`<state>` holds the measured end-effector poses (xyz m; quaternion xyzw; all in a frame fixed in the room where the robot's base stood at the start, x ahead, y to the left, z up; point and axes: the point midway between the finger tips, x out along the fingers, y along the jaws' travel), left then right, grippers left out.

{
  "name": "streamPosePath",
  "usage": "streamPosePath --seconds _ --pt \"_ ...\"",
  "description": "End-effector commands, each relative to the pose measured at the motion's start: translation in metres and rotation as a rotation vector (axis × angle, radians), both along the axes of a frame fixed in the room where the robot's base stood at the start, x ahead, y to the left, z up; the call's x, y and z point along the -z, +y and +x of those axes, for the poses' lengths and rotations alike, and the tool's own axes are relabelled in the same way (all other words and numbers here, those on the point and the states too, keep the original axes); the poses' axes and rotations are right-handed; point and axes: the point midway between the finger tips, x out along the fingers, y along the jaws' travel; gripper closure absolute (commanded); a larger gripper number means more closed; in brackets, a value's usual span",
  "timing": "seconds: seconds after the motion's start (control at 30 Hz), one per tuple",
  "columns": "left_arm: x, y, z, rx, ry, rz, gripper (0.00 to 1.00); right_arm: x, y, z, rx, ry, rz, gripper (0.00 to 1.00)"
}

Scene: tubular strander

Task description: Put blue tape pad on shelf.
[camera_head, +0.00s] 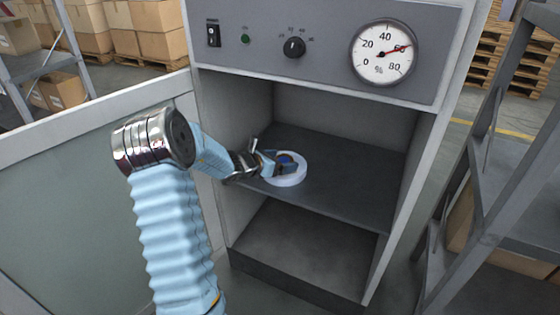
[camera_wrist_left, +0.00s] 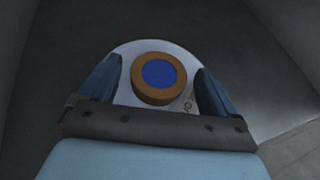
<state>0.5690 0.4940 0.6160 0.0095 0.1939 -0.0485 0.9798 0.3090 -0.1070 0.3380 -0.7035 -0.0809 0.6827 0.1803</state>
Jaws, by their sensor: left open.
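The blue tape pad (camera_head: 290,181) shows as a round white disc near the front of the cabinet's middle shelf (camera_head: 345,195). It seems to lie flat on the shelf. In the left wrist view, the pad's blue centre (camera_wrist_left: 158,74) sits inside a brown ring on the white disc. My left gripper (camera_head: 280,163) reaches into the cabinet over the pad. It is open, with one finger on each side of the brown ring. The fingers hide part of the disc, and I cannot tell whether they touch it. My right gripper is out of view.
The cabinet's grey panel (camera_head: 335,45) with a dial gauge (camera_head: 383,52) hangs above the opening. Side walls bound the shelf. The shelf's back and right are clear. An open door (camera_head: 80,190) stands at left, and a metal rack (camera_head: 485,200) stands at right.

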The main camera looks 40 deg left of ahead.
Motion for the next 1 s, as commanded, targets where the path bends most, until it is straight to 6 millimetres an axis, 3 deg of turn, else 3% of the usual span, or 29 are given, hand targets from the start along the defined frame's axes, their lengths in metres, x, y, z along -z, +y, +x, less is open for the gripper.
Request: streamPosePath --seconds 0.17,0.6,0.77,1.0 --pt "-0.006 0.002 -0.010 -0.002 0.001 0.002 0.09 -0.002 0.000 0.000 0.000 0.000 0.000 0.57" --pt "-0.043 0.010 -0.096 -0.002 0.000 0.002 0.09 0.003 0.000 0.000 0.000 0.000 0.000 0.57" --pt "-0.048 0.011 -0.109 -0.001 0.000 0.000 0.09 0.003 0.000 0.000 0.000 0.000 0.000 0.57" --pt "-0.048 0.011 -0.111 0.000 0.000 0.000 0.09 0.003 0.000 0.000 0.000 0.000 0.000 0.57"
